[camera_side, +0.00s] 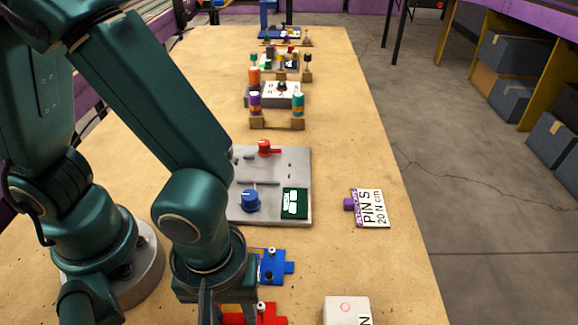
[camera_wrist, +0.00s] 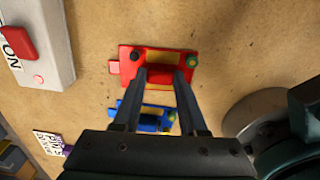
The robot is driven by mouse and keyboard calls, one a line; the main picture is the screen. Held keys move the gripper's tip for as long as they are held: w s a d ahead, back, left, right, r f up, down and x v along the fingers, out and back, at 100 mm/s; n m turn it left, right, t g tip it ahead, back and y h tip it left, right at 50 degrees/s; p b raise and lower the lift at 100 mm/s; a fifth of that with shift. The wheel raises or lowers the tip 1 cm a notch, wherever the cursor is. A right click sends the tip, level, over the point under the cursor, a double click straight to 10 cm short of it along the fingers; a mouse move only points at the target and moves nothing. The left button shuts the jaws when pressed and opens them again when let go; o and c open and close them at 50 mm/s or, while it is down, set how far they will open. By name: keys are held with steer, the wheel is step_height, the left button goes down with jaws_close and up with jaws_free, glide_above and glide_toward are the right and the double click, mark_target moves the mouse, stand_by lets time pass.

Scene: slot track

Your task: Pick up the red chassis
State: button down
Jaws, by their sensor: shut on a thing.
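The red chassis (camera_wrist: 187,76) is a flat plate with a raised red block, a dark peg and a greenish peg at its far corners. In the side view its red part (camera_side: 262,317) shows at the bottom edge, partly cut off and hidden by my gripper. My gripper (camera_wrist: 160,74) is shut on the red chassis, one finger on each side of the raised block. I cannot tell whether the chassis touches the table or is slightly above it.
A blue chassis (camera_side: 270,266) lies close beside the red one. A grey panel (camera_side: 236,208) with red and blue knobs stands beyond. Several fixtures stand farther back.

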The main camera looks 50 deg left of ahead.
mark_target(236, 318)
steer(key=shift+r, duration=0.85)
step_height(236, 318, up, 2)
steer(key=shift+d+r, duration=0.1)
steer(key=shift+r, duration=0.15)
steer(key=w+a+r, duration=0.6)
steer(key=a, duration=0.4)
steer(key=shift+w+r, duration=0.15)
steer(key=shift+r, duration=0.25)
